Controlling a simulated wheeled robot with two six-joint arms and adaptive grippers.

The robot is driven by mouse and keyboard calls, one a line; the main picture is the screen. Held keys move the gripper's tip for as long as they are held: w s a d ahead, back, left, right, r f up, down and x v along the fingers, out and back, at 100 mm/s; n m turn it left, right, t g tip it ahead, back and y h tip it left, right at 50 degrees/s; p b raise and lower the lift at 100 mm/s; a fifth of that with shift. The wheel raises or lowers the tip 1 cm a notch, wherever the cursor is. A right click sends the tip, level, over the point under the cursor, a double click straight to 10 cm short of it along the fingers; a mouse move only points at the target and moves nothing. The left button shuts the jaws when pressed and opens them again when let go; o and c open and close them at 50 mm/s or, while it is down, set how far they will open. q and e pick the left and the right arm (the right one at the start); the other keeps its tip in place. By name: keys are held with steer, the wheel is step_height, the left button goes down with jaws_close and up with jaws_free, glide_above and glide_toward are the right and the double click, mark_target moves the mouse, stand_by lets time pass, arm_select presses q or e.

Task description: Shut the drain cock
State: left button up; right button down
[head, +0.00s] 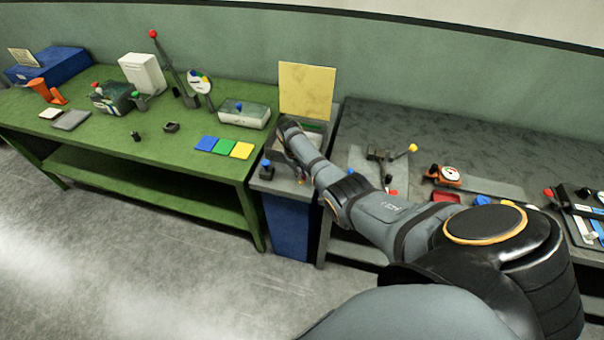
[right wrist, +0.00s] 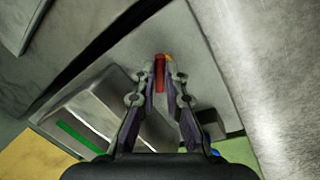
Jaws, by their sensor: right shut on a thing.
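My right gripper (head: 301,176) reaches down over the grey top of a blue stand (head: 287,228). In the right wrist view its two fingers (right wrist: 167,78) are closed around a narrow red piece (right wrist: 159,74) with a yellow-orange end, which looks like the handle of the drain cock. The cock's body and outlet are hidden by the fingers, so I cannot tell how far it is turned. A grey metal box with a green strip (right wrist: 77,135) sits beside the fingers on the same top. My left gripper is not in view.
A yellow board (head: 307,90) stands behind the stand. The green table (head: 190,160) on the left and the grey bench (head: 450,140) on the right hold several devices. The floor in front is clear.

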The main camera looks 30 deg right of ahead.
steer(key=m+b, duration=0.1)
steer(key=m, duration=0.1)
steer(key=m+g+b, duration=0.1)
steer(key=m, duration=0.2)
steer(key=shift+w+a+f+m+b, duration=0.15)
steer(key=shift+w+m+b, duration=0.05)
steer(key=shift+m+b, duration=0.15)
steer(key=m+b, duration=0.2)
steer(key=m, duration=0.1)
steer(key=shift+w+m+g+y, duration=0.1)
steer(key=shift+m+g+y, duration=0.15)
steer(key=shift+g+y, duration=0.05)
steer(key=shift+a+m+b, duration=0.1)
steer(key=shift+m+b, duration=0.6)
steer(key=shift+m, duration=0.1)
steer(key=c, duration=1.4)
jaws_free()
steer(key=shift+w, duration=0.1)
